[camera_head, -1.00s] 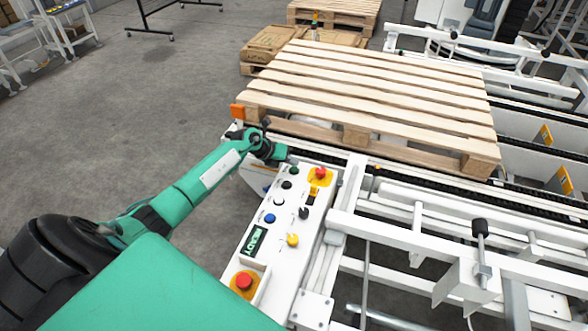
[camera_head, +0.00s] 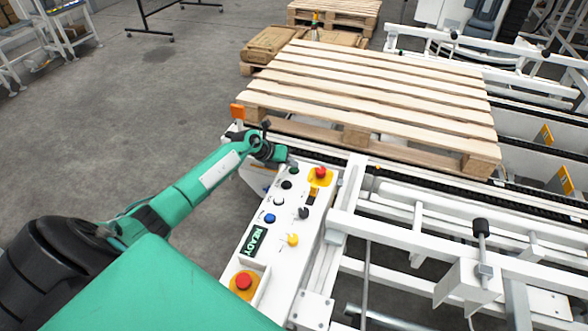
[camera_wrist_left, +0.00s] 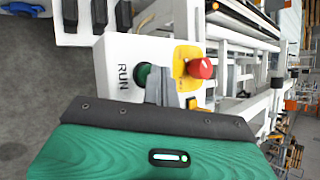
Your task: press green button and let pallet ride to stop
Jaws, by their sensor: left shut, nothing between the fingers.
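The green button (camera_head: 293,170) is at the far end of the white control panel (camera_head: 262,205). In the left wrist view the green button (camera_wrist_left: 143,74) sits beside the word RUN, partly covered by my fingers. My left gripper (camera_head: 288,162) is shut and empty, its fingertips right at the button; I cannot tell whether they touch it. The shut fingers also show in the wrist view (camera_wrist_left: 158,86). The wooden pallet (camera_head: 375,90) lies flat on the conveyor (camera_head: 345,155) beyond the panel. My right gripper is out of view.
Red emergency buttons on yellow plates stand close beside the green one (camera_head: 320,172) and at the panel's near end (camera_head: 243,281). A display (camera_head: 254,241) reads READY. White rails (camera_head: 440,235) fill the right. Open floor (camera_head: 150,110) lies left.

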